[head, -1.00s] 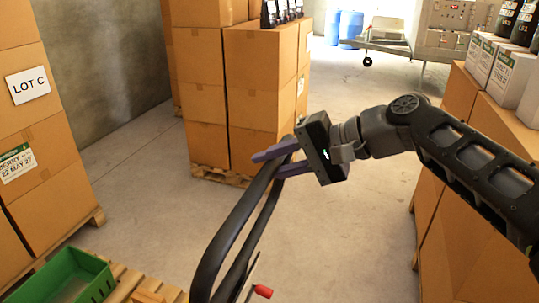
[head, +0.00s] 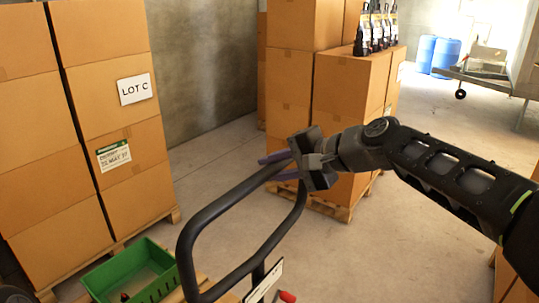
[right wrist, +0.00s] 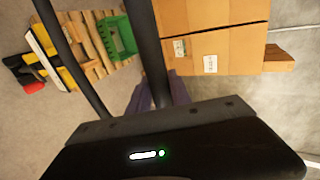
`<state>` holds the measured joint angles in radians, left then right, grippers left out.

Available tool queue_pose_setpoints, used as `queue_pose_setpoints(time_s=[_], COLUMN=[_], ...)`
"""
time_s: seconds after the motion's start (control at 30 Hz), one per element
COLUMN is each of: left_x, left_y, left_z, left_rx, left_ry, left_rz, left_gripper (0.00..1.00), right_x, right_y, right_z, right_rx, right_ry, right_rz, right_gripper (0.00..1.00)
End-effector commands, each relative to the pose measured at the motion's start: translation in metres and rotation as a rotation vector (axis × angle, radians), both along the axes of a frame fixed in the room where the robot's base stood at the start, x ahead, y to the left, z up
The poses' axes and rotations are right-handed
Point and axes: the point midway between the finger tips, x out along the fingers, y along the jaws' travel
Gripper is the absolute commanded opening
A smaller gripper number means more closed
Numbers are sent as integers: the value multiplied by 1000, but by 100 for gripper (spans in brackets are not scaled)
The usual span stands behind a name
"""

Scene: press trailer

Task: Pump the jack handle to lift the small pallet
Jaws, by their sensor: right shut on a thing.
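The black looped jack handle (head: 188,240) rises from the bottom of the head view and leans away to the upper right. My right gripper (head: 279,167), with purple fingers, is shut on the upper right end of the loop. The right wrist view shows the handle bar (right wrist: 148,45) running between the fingers (right wrist: 158,95). The small wooden pallet (right wrist: 90,38) carries a green crate (head: 130,270); in the head view most of the pallet is hidden or cut off. Its height off the floor cannot be told. My left gripper is out of view.
A red lever (head: 287,296) and a white plate (head: 264,281) are at the handle's base. Tall carton stacks stand at the left (head: 110,150) and behind my right gripper (head: 345,95). Open concrete floor (head: 420,225) lies at the right.

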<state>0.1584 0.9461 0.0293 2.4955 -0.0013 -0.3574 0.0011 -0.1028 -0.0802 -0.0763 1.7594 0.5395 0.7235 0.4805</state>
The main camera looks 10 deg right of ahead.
Motion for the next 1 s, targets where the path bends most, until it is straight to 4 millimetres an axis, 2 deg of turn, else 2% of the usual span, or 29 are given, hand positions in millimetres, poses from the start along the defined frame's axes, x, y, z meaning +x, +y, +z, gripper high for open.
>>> queue_pose_setpoints(time_s=[0.03,0.13,0.47,0.63,0.8,1.0], left_x=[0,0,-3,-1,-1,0], left_y=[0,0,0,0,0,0], left_z=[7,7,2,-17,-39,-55], left_rx=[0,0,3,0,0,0], left_ry=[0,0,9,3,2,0], left_rz=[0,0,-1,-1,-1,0], left_gripper=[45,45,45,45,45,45], right_x=[8,14,12,-17,-63,-114], right_y=[5,10,7,-19,-57,-98], right_z=[3,2,2,-5,-13,-18], right_rx=[-2,-1,0,1,0,0], right_ry=[2,-1,-5,-10,-8,-4], right_rz=[0,-3,-6,-12,-12,-9], right_gripper=[0,0,0,0,0,0])
